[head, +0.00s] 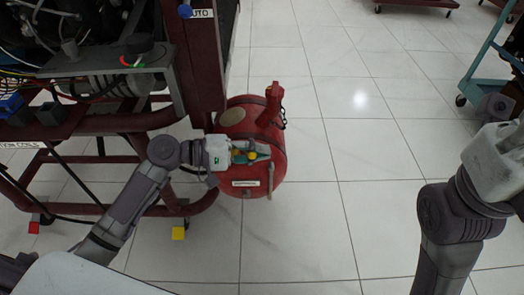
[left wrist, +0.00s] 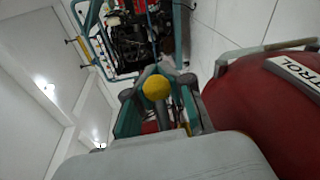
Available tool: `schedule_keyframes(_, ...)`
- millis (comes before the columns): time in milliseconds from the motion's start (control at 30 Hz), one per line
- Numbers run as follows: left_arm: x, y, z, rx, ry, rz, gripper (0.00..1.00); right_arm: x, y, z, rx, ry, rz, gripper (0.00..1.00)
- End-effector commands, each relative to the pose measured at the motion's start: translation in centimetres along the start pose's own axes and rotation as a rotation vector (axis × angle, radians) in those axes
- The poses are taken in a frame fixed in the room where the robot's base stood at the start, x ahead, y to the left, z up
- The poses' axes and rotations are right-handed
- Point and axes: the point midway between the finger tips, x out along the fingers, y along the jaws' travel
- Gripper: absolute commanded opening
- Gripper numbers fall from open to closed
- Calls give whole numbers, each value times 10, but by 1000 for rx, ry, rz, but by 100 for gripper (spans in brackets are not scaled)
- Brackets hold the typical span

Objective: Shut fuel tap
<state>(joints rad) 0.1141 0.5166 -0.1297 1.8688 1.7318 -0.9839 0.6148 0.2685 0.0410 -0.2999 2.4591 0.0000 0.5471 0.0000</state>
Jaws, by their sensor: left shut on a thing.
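The red fuel tank (head: 268,172) stands beside the engine frame in the head view, with a red filler neck on top and a label on its front. The left wrist view shows its curved side at the right, with the label "PETROL" (left wrist: 295,75). My left gripper (head: 256,154) is at the front of the tank and shut on the fuel tap. The tap's yellow knob (left wrist: 156,88) shows between the fingers in the left wrist view. The fingers hide much of the tap. Only my right arm shows at the right; its fingers are out of view.
The dark red engine frame (head: 205,60) stands left of the tank, with wiring, a grey bracket and a lower tube close to my left arm. A teal stand (head: 480,65) is at the far right. The white tiled floor right of the tank is clear.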

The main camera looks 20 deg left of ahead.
Motion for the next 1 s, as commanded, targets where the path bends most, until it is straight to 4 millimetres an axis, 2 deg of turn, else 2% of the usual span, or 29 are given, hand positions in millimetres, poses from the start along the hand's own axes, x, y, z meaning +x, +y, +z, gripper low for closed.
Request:
schedule_keyframes(300,-7,-1,2,20,-113,-20,0,2,-1,-2,-1,10,-5,38)
schedule_keyframes(833,-8,-1,2,23,-135,-23,0,2,-1,-1,-1,10,-5,38)
schedule_keyframes(867,-8,-1,2,23,-135,-23,17,2,-1,-1,-1,10,-5,38)
schedule_keyframes(900,-8,-1,3,23,-135,-22,24,2,-1,-2,-1,10,-5,38)
schedule_keyframes(933,-8,-1,3,23,-136,-22,29,2,-1,-2,-1,10,-5,38)
schedule_keyframes(1000,-8,-1,4,23,-139,-22,31,2,-1,-2,-1,11,-5,38)
